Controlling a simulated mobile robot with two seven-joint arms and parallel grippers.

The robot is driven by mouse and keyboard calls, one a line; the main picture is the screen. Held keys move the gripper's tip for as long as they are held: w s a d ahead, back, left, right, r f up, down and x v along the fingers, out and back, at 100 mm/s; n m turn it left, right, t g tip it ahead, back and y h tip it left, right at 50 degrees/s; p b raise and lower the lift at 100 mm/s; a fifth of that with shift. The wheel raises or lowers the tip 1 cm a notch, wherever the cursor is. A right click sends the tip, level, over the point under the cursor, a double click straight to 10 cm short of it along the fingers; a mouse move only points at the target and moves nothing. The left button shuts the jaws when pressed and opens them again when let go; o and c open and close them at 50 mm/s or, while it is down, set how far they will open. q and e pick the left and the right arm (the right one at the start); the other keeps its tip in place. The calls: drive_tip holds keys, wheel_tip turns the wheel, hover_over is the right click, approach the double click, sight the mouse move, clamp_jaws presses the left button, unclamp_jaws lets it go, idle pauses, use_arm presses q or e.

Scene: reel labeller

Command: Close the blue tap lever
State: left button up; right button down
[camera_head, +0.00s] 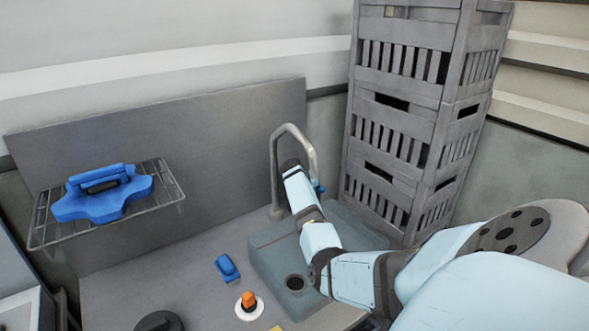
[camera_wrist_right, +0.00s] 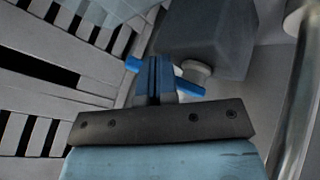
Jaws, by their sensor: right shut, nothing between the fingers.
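The tap (camera_head: 275,170) is a grey metal gooseneck pipe behind the sink in the head view; its pipe (camera_wrist_right: 303,105) runs down the right side of the right wrist view. The blue tap lever (camera_head: 319,188) shows only as a small piece beside my right arm. In the wrist view the lever (camera_wrist_right: 190,88) is a blue bar crossing behind my right gripper (camera_wrist_right: 155,65), showing on both sides of the fingers. The fingers are shut together with nothing between them. They overlap the lever in view; I cannot tell whether they touch it. My left gripper is out of view.
Stacked grey crates (camera_head: 395,125) stand right of the tap, close to my right arm. A grey sink (camera_head: 265,260) lies below. A wire rack (camera_head: 165,190) holds a blue handled object (camera_head: 105,200). A small blue item (camera_head: 227,267) and an orange-topped knob (camera_head: 249,301) are on the counter.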

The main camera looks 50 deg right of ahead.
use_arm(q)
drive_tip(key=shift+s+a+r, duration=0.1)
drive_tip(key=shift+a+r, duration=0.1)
use_arm(e)
drive_tip(key=shift+d+r, duration=0.1)
drive_tip(key=shift+d, duration=0.05)
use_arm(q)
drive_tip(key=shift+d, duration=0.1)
